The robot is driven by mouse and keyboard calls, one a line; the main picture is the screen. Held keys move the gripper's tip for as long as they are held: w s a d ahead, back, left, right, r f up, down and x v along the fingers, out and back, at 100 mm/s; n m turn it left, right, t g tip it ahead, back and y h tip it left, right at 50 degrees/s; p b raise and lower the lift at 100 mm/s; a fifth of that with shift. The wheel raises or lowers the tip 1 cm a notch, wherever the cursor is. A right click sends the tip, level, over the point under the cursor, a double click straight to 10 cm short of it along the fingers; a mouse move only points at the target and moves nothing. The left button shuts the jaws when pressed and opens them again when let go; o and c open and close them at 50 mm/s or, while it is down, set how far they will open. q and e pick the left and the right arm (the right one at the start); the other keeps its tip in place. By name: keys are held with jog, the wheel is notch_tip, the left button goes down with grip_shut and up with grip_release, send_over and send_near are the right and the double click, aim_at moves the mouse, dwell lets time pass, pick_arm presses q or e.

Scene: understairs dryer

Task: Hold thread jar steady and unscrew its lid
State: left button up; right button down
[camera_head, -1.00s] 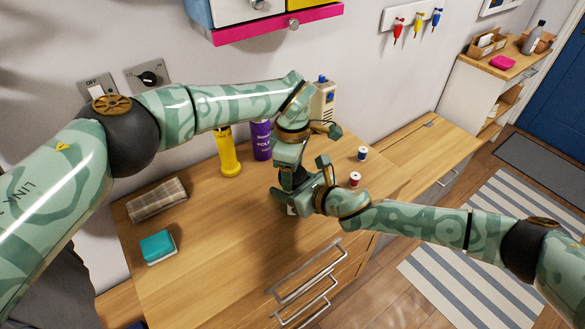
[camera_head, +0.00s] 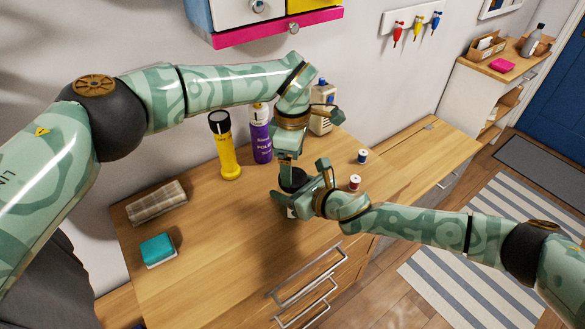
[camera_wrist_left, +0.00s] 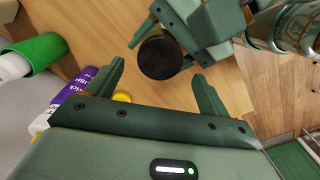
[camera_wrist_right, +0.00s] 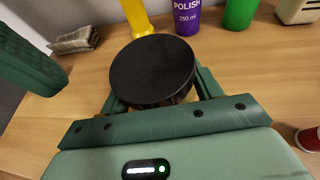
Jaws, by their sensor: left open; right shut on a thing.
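The thread jar, with a wide black lid (camera_head: 292,179), stands near the middle of the wooden top. The lid shows as a dark disc in the left wrist view (camera_wrist_left: 160,57) and close up in the right wrist view (camera_wrist_right: 153,70). My right gripper (camera_head: 300,198) is shut on the jar body below the lid; the lid hides most of the body. My left gripper (camera_head: 287,165) points down just above the lid. Its fingers (camera_wrist_left: 162,85) are open and apart, with the lid showing beyond them, slightly ahead of the fingertips. I cannot tell that they touch it.
A yellow flashlight (camera_head: 228,150), a purple polish bottle (camera_head: 261,145) and a cream bottle (camera_head: 322,115) stand behind. A green container (camera_wrist_right: 240,12) shows there too. Blue (camera_head: 362,156) and red (camera_head: 355,182) spools stand right. A folded cloth (camera_head: 156,201) and a teal sponge (camera_head: 157,249) lie left.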

jog(key=shift+c, duration=1.2)
grip_release()
